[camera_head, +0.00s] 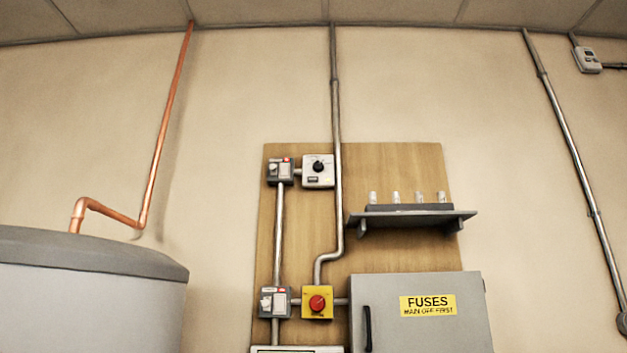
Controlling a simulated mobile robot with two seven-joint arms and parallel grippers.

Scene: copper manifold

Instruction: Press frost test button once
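No label that reads as frost test shows in the camera_head view, so I cannot tell which control is the frost test button. A small grey-white box (587,60) with a dark display sits high on the wall at the far right; any button on it is too small to make out. A red round button (317,303) on a yellow box is on the wooden board. A white box with a black knob (318,170) is near the board's top. Neither of my grippers is in view.
The wooden board (400,165) also carries grey switch boxes (274,302), a shelf (412,217) with several small glass fuses, and a grey cabinet (420,325) labelled FUSES. A grey-topped tank (90,255) with a copper pipe (160,140) stands left. Conduit (575,150) runs down the right wall.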

